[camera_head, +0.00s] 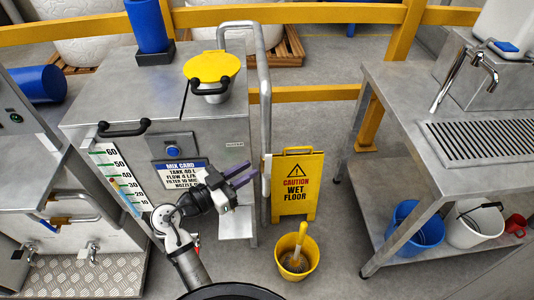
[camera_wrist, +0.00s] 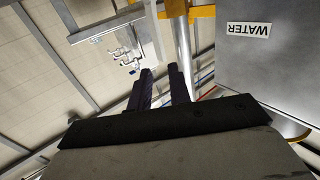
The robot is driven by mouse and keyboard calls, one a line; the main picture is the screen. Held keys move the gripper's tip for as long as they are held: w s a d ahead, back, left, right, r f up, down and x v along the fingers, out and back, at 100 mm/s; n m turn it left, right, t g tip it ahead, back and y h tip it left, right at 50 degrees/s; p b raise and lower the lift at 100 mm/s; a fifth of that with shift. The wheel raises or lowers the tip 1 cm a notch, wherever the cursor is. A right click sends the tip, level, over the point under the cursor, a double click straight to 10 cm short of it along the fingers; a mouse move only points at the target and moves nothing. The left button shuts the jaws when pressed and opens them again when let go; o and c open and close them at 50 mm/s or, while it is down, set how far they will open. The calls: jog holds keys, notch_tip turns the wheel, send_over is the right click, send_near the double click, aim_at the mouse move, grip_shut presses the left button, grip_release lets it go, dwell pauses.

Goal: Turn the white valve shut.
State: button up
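I cannot pick out a white valve for sure. Two small metal taps, the right one (camera_head: 91,250) and the left one (camera_head: 30,252), sit low at the left in the head view; their handle colour is too small to tell. My gripper (camera_head: 250,172) is in front of the steel tank cabinet, pointing right, well away from these taps. Its two purple fingers are apart with nothing between them. The wrist view also shows my gripper (camera_wrist: 160,72) empty, with the ceiling and a "WATER" label (camera_wrist: 248,30) beyond.
A yellow wet-floor sign (camera_head: 297,185) and a yellow bucket (camera_head: 297,256) stand on the floor right of my gripper. A steel sink bench (camera_head: 400,95) is at the right, with buckets on its lower shelf. A vertical metal pipe (camera_head: 264,110) stands beside the tank (camera_head: 110,100).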

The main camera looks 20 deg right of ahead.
jog(key=p, duration=0.2)
send_over(268, 175)
jog(key=shift+w+d, duration=0.2)
jog(key=shift+w, duration=0.2)
jog(key=shift+c, duration=0.2)
grip_shut()
